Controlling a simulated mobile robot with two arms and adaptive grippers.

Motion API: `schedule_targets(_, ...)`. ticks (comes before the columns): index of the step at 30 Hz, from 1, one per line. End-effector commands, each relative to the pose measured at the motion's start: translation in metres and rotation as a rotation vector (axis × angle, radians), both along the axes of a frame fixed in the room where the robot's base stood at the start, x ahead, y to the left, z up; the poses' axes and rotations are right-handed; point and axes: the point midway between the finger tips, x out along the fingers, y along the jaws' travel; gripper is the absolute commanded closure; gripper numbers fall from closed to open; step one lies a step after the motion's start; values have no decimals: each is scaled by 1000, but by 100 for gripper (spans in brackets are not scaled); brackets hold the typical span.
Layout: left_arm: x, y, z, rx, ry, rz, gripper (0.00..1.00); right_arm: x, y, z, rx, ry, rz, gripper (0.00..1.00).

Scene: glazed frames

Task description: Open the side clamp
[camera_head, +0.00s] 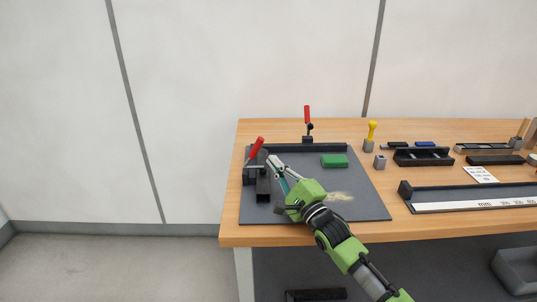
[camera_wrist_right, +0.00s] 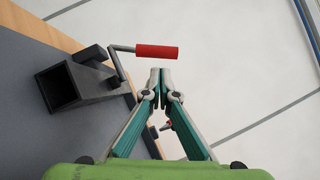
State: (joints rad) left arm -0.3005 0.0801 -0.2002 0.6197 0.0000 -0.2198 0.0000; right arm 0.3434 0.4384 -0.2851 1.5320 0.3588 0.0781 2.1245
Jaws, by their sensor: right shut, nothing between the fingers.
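The side clamp (camera_head: 250,172) is at the left edge of the dark grey plate. Its red handle (camera_head: 257,146) is tilted up and to the right. In the right wrist view the red handle (camera_wrist_right: 157,51) lies across the picture just above the fingertips, on a bent metal arm (camera_wrist_right: 115,60). My right gripper (camera_head: 270,160) is shut and empty, its tips close to the handle; contact cannot be told. It also shows in the right wrist view (camera_wrist_right: 160,72). A black square tube (camera_head: 263,188) is beside the clamp. My left gripper is not in view.
A second red-handled clamp (camera_head: 307,122) stands at the plate's back edge. A green block (camera_head: 334,161) lies on the plate (camera_head: 365,205). A yellow-handled tool (camera_head: 372,131), a black tray (camera_head: 423,157) and a ruler rail (camera_head: 470,204) are to the right on the wooden table.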

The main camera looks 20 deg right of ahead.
Motion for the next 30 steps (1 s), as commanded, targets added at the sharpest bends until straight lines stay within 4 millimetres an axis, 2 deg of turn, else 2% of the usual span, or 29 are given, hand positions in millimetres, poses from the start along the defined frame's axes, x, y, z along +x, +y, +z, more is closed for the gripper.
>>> schedule_targets(3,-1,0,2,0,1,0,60,17,5,6,0,-1,0,100)
schedule_targets(9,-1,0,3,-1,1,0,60,32,9,9,-1,0,0,100)
schedule_targets(23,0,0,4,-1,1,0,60,35,10,10,-1,1,0,100)
schedule_targets(30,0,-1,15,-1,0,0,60,36,12,16,-43,11,1,100)
